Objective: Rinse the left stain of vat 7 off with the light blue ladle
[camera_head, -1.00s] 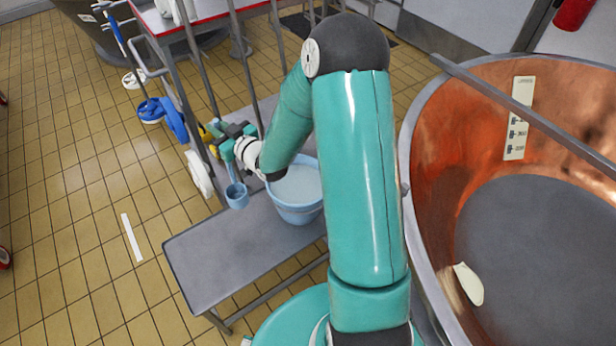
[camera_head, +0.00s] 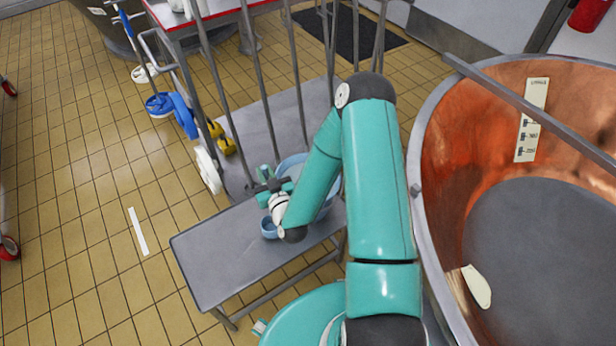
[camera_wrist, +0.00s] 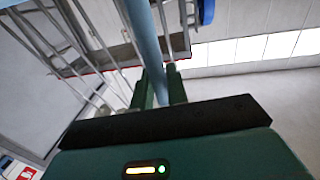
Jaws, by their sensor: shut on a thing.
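My gripper (camera_head: 268,187) is shut on the handle of the light blue ladle. The handle (camera_wrist: 147,45) runs between the fingers in the wrist view (camera_wrist: 160,88). The ladle's cup (camera_head: 269,229) hangs below my gripper, over the bench and just left of a light blue bucket (camera_head: 331,187). Whether the cup holds water cannot be seen. My arm covers much of the bucket. The large copper vat (camera_head: 440,150) stands at the right. One cream-white patch (camera_head: 477,287) shows low inside it, near the left edge of its dark floor. No vat number is readable.
A grey bench (camera_head: 215,262) carries the bucket. A rack of upright metal bars (camera_head: 260,90) stands behind my gripper. A metal bar (camera_head: 530,105) crosses over the vat, which bears a white scale plate (camera_head: 530,120). The tiled floor at left is mostly free.

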